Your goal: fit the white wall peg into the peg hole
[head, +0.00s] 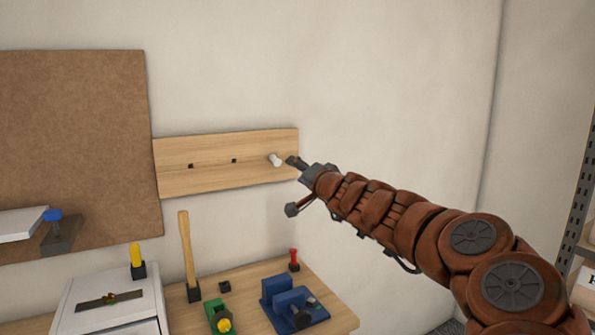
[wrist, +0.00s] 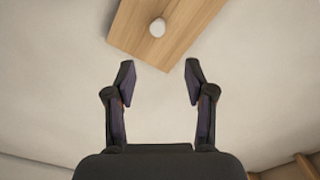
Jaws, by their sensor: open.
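The white wall peg (head: 275,160) sticks out from the right part of a wooden board on the wall. In the wrist view the peg (wrist: 158,27) shows as a round white end on the board, beyond the fingertips. Two small dark peg holes, a middle one (head: 234,161) and a left one (head: 191,166), show in the board to the left of the peg. My gripper (head: 291,160) is just right of the peg in the head view. In the wrist view my gripper (wrist: 158,72) has its fingers wide apart with nothing between them. The peg's base is hidden.
The wooden board (head: 215,150) is fixed to the wall beside a brown panel (head: 70,150). Below stands a workbench (head: 340,315) with a mallet (head: 187,255), a blue vise (head: 293,300), a red-handled tool (head: 294,260) and a white drawer box (head: 70,315). The wall in front is clear.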

